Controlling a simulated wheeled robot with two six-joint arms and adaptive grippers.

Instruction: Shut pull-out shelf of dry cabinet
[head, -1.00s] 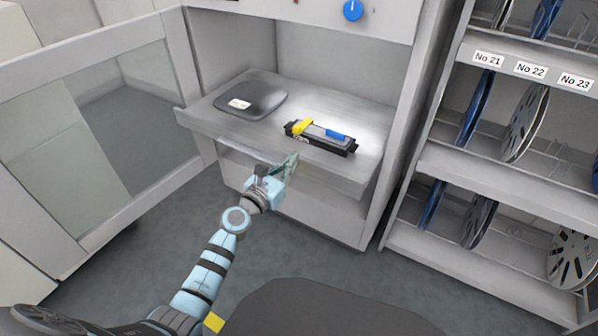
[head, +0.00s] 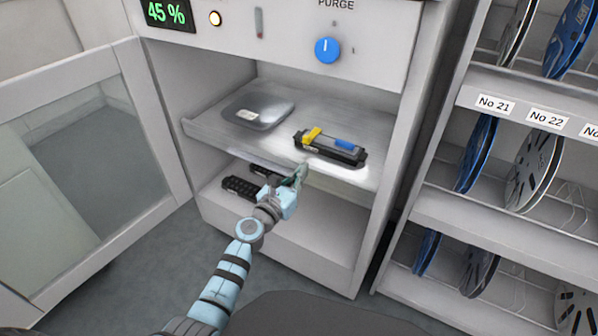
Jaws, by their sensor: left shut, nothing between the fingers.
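The dry cabinet (head: 392,115) stands in front of me with its windowed door (head: 90,160) swung open to the left. Its pull-out shelf (head: 225,136) sits mostly inside the cabinet, its front edge near the opening. A dark grey flat case (head: 262,108) with a white label and a black feeder (head: 330,150) with yellow and blue parts lie on the shelf. My left gripper (head: 300,176) is shut and empty, at the shelf's front edge below the feeder; whether it touches the edge I cannot tell. My right gripper is not in view.
Dark objects (head: 240,187) lie in the cabinet's lower compartment, partly behind my left gripper. The panel above has a humidity display (head: 168,13) and a blue knob (head: 327,50). A rack (head: 440,208) with reels stands close on the right.

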